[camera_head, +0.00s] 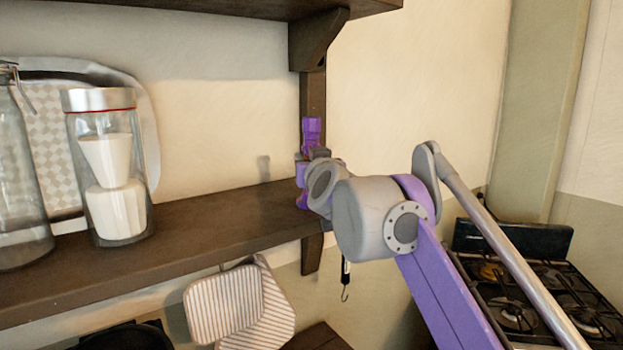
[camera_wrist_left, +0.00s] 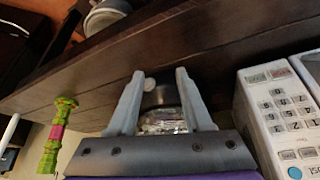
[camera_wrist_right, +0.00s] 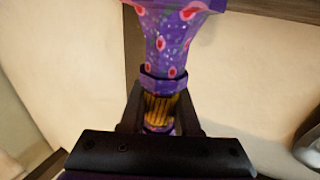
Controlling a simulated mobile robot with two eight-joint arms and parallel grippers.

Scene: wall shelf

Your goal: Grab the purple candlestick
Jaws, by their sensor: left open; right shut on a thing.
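The purple candlestick (camera_head: 311,130) is upright at the right end of the wall shelf, in front of the dark bracket post. My right gripper (camera_head: 315,156) is around its middle and hides part of it. In the right wrist view the candlestick (camera_wrist_right: 172,42) is purple with red spots, and its gold ribbed section sits between the shut fingers (camera_wrist_right: 160,108). I cannot tell whether its base touches the shelf. My left gripper (camera_wrist_left: 158,92) is open, with nothing visibly held; it is not in the head view.
The dark shelf (camera_head: 180,250) holds glass jars (camera_head: 112,170) at left. A striped cloth (camera_head: 225,303) hangs below, and a stove (camera_head: 510,240) stands at lower right. The left wrist view shows a keypad appliance (camera_wrist_left: 285,115) and a green-and-pink object (camera_wrist_left: 55,135).

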